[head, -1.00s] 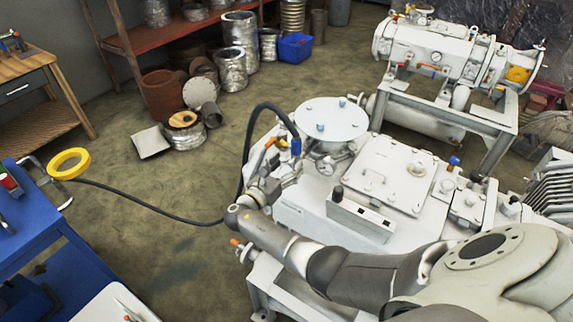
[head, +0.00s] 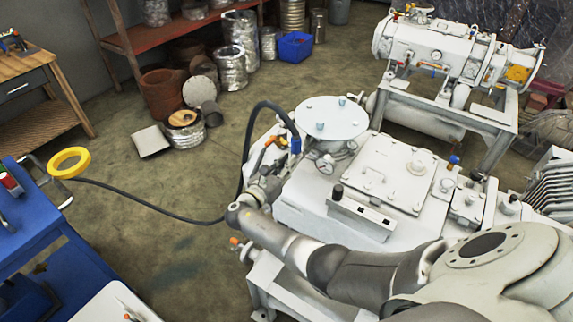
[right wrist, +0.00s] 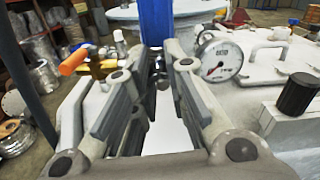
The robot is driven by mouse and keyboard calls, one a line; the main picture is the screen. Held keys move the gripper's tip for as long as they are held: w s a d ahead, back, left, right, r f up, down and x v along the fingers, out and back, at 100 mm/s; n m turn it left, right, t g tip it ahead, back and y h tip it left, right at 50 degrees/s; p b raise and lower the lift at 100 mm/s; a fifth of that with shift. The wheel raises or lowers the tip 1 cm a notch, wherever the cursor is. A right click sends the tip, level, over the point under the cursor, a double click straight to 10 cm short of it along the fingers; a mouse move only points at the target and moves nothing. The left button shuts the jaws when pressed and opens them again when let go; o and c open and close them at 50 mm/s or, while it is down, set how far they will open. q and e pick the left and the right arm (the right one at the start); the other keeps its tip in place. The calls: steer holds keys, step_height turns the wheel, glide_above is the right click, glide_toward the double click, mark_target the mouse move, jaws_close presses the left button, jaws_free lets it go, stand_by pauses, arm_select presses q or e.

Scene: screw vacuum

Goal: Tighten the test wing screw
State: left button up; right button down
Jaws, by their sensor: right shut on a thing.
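My left gripper is not in view.
A pressure gauge (right wrist: 218,60) stands close right of the fingers. An orange-handled valve (right wrist: 76,60) is close on the left. A black hose (head: 248,135) arches over from the blue part to the floor. A black knob (right wrist: 297,93) stands farther right.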

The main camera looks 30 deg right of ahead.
steer(key=shift+m, duration=0.3)
steer(key=m+b, duration=0.3)
steer(key=shift+f+m, duration=0.15)
steer(key=shift+m, duration=0.25)
steer(key=shift+m+b, duration=0.9)
steer(key=shift+m, duration=0.4)
steer(key=c, duration=0.8)
jaws_free()
steer(key=shift+a, duration=0.1)
steer(key=v, duration=1.1)
steer(key=shift+s+a, duration=0.15)
steer(key=shift+a, duration=0.25)
